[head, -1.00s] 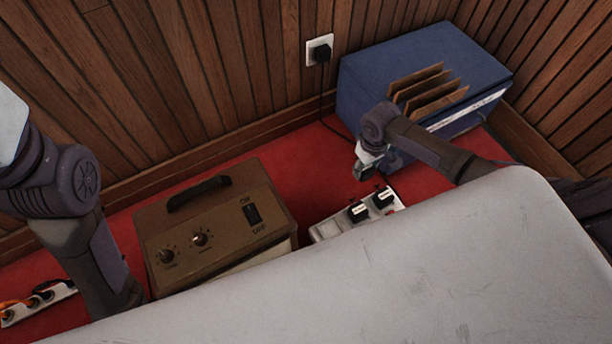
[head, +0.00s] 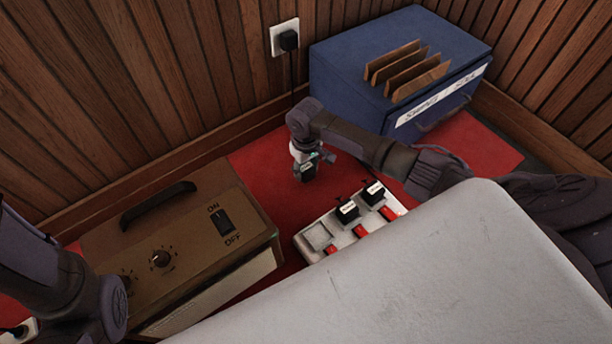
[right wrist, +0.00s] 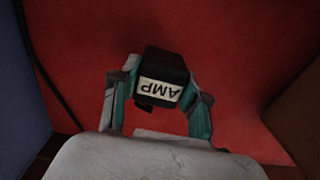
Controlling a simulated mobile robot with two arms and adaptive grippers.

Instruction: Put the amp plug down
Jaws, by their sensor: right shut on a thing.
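The amp plug (right wrist: 163,72) is a black block with a white label reading AMP. It shows in the right wrist view between the fingers of my right gripper (right wrist: 158,100), which is shut on it. In the head view the plug (head: 308,172) hangs from my right gripper (head: 305,160) over the red floor covering (head: 262,165), between the brown amp (head: 190,245) and the blue box (head: 345,85). Whether it touches the red surface is hard to tell. My left arm is at the lower left of the head view, but its gripper fingers are not visible.
A white power strip (head: 318,238) with two black plugs and red switches lies right of the amp. A wall outlet (head: 285,38) holds a black plug with a hanging cord. Brown envelopes stand in the blue box. Bare red surface surrounds the held plug.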

